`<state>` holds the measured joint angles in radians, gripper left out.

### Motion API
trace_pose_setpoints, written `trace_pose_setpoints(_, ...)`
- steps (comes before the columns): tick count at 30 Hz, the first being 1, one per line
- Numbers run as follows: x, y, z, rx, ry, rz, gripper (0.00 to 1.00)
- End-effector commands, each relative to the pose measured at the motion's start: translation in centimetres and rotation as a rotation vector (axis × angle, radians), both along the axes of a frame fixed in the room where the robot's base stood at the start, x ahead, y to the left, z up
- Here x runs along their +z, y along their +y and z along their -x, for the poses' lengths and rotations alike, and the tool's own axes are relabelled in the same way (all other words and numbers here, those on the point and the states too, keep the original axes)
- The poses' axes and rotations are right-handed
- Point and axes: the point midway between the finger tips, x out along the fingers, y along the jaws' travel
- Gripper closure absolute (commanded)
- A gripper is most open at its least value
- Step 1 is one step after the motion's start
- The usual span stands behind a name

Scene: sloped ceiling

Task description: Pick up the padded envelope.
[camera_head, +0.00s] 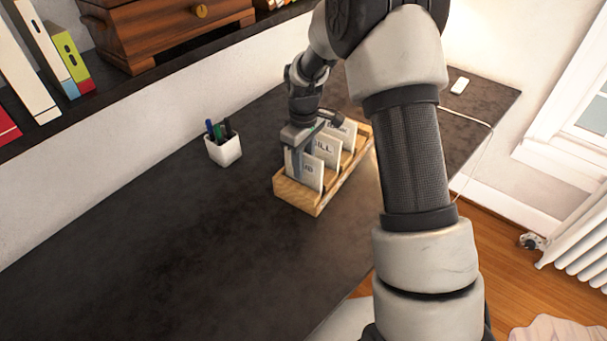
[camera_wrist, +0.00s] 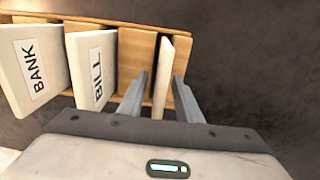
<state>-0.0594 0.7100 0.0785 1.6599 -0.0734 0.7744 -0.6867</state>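A wooden sorter (camera_head: 297,199) on the dark desk holds three upright pale envelopes. The nearest envelope (camera_head: 311,173) has a label only partly readable; it is thick and seen edge-on in the wrist view (camera_wrist: 164,75). I take it as the padded one, though no readable label confirms this. Behind it stand the BILL envelope (camera_head: 328,148) (camera_wrist: 92,65) and the BANK envelope (camera_wrist: 33,68). My gripper (camera_head: 303,158) is open over the sorter, with its fingers on either side of the nearest envelope. A gap shows on the left; whether the right finger touches is unclear.
A white pen cup (camera_head: 223,150) stands left of the sorter. A shelf with a wooden box (camera_head: 165,32) and books (camera_head: 30,75) runs along the wall above. A small white object (camera_head: 460,86) lies at the desk's far right. The desk's front left is clear.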

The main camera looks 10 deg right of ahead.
Motion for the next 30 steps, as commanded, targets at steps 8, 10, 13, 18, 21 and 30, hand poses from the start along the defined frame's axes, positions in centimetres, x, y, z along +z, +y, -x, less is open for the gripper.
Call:
trace_pose_setpoints(8,-0.2,0.0,0.0,0.001,0.0,0.0,0.72)
trace_pose_setpoints(10,-0.2,0.0,0.0,0.001,0.0,0.0,0.84)
trace_pose_setpoints(13,-0.2,0.0,0.0,0.0,0.0,0.0,1.0)
trace_pose_setpoints(18,-0.2,0.0,0.0,0.001,0.0,0.0,1.0)
trace_pose_setpoints(21,-0.2,0.0,0.0,0.001,0.0,0.0,1.0)
trace_pose_setpoints(30,3.6,0.1,-0.1,0.001,-0.005,-0.001,1.0)
